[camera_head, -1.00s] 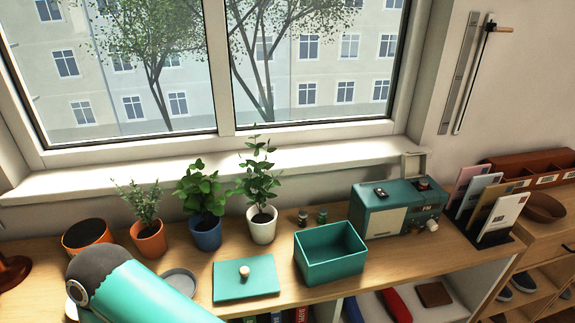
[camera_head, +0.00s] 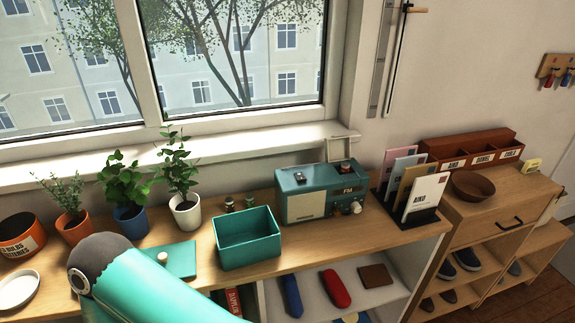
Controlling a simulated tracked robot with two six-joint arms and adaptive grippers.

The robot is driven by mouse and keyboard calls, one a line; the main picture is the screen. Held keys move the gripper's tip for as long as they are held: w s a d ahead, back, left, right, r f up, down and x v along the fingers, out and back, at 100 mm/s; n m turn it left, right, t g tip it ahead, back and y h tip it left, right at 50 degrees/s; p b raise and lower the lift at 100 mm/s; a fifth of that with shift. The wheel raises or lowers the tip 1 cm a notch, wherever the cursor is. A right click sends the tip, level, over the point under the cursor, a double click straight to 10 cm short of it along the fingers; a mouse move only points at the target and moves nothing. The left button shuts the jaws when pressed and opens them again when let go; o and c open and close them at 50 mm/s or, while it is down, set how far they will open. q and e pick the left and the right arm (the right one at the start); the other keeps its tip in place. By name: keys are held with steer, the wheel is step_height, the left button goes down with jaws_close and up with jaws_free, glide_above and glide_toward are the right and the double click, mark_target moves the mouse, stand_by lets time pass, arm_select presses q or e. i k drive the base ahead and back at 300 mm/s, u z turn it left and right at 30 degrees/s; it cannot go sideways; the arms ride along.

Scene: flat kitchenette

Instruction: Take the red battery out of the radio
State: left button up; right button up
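The radio (camera_head: 305,207) is a teal box with a pale speaker panel, an FM dial and knobs on its front. It stands on the wooden counter below the right part of the window. A pale lid or flap (camera_head: 340,148) stands upright at its back right. A small dark, reddish thing (camera_head: 346,166) shows at the radio's top beside the flap; I cannot tell whether it is the red battery. My teal arm link comes in from the bottom left, well away from the radio. Neither gripper is in view.
An open teal bin (camera_head: 248,252) stands left of the radio, with two small cylinders (camera_head: 229,204) (camera_head: 249,201) behind it. A letter rack (camera_head: 408,219) stands close on the right. Potted plants (camera_head: 185,210) and a teal lid (camera_head: 180,262) are farther left. Counter in front of the radio is clear.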

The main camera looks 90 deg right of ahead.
mark_target(345, 167)
steer(key=z, duration=0.05)
steer(key=k, duration=2.05)
steer(key=z, duration=1)
steer(key=i, duration=1)
